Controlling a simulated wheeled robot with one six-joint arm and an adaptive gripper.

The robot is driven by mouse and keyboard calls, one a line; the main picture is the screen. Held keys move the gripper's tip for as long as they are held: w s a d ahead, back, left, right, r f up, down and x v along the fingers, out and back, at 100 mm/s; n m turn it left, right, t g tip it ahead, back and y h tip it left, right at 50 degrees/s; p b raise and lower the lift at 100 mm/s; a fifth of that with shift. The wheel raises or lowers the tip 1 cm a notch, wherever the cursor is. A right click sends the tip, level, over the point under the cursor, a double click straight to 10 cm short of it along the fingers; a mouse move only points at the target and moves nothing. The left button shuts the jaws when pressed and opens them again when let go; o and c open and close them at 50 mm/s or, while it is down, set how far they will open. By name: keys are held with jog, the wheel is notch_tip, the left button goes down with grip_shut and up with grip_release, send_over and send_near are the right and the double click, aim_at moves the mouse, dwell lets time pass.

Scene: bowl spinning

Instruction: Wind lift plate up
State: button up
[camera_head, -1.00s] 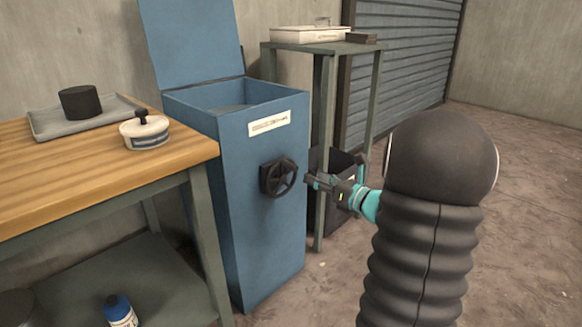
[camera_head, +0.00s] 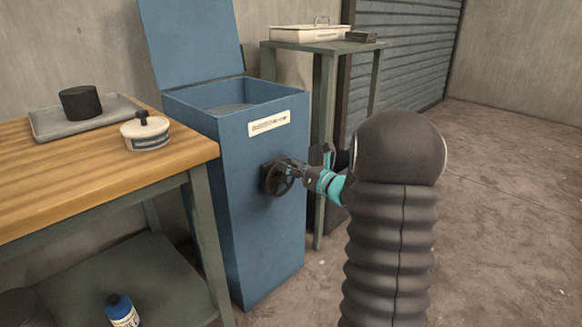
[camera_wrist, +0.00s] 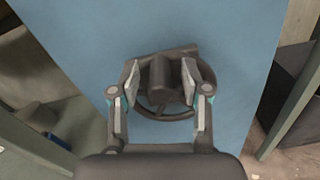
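A black handwheel (camera_head: 277,181) sits on the front face of the blue cabinet (camera_head: 262,215). My gripper (camera_head: 291,166) is at the wheel's upper right in the head view. In the wrist view, my gripper (camera_wrist: 162,82) has its two fingers spread on either side of the wheel's dark handle (camera_wrist: 160,80), and looks open; contact is not clear. The wheel rim (camera_wrist: 165,114) shows beyond and below the handle. The lift plate (camera_head: 232,107) appears as a grey surface inside the open cabinet top, below the rim.
A wooden workbench (camera_head: 60,185) stands left of the cabinet, with a tray (camera_head: 48,122), a black cylinder and a lidded white pot (camera_head: 146,138). A green stand (camera_head: 322,120) with a white case is behind at right. Open floor lies to the right.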

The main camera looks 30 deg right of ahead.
jog(key=shift+a, duration=0.1)
grip_shut()
